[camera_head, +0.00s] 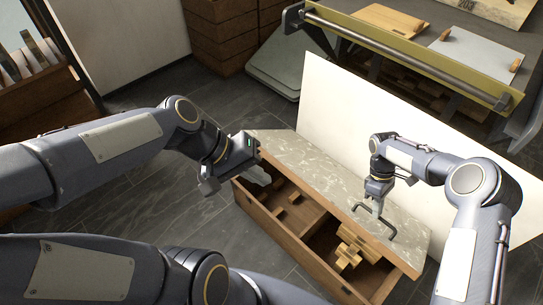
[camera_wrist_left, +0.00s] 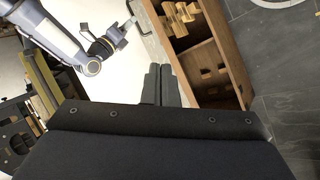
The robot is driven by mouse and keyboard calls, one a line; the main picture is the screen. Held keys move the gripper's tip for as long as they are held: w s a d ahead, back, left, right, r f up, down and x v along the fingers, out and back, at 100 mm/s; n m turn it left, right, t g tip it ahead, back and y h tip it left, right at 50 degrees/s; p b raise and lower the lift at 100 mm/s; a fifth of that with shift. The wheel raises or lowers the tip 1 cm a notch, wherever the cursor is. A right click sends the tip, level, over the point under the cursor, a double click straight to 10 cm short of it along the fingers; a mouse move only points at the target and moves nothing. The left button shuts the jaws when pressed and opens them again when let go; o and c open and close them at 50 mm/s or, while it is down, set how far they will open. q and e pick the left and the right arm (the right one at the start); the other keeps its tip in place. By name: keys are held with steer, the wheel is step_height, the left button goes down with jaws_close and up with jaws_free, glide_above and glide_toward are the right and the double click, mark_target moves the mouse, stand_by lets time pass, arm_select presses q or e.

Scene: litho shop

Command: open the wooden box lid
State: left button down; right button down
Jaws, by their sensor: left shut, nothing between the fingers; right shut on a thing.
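The long wooden box (camera_head: 290,238) stands on the floor with its inside showing. Its mottled grey lid (camera_head: 310,165) is off the front part of the opening and lies along the far side, in front of a white panel. My right gripper (camera_head: 376,204) is shut on the dark lid handle (camera_head: 385,222). My left gripper (camera_head: 264,178) is shut and empty at the box's left end, close to the lid's edge; contact cannot be told. In the left wrist view its closed fingers (camera_wrist_left: 161,84) show beside the box (camera_wrist_left: 232,62).
Wooden pieces (camera_head: 348,252) lie in the box's compartments. A white panel (camera_head: 340,110) stands behind the lid. A press table with a metal roller (camera_head: 400,55) is further back. Grey floor tiles (camera_head: 185,210) are clear left of the box.

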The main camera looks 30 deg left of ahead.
steer(key=shift+w+d+f, duration=0.2)
steer(key=shift+w, duration=0.05)
arm_select(q)
steer(key=w+a+f+n+t+h, duration=0.35)
steer(key=w+a+f+n, duration=0.55)
steer(key=w+f+n, duration=0.4)
steer(key=a+f+n+t+y, duration=0.3)
steer(key=a+f+n, duration=0.4)
steer(key=f, duration=0.3)
steer(key=a+f+n+t+y, duration=0.3)
steer(key=a+f+n, duration=0.35)
steer(key=f, duration=0.25)
steer(key=w+d, duration=0.3)
steer(key=w, duration=0.8)
steer(key=shift+w+d+f, duration=0.2)
steer(key=shift+d, duration=0.1)
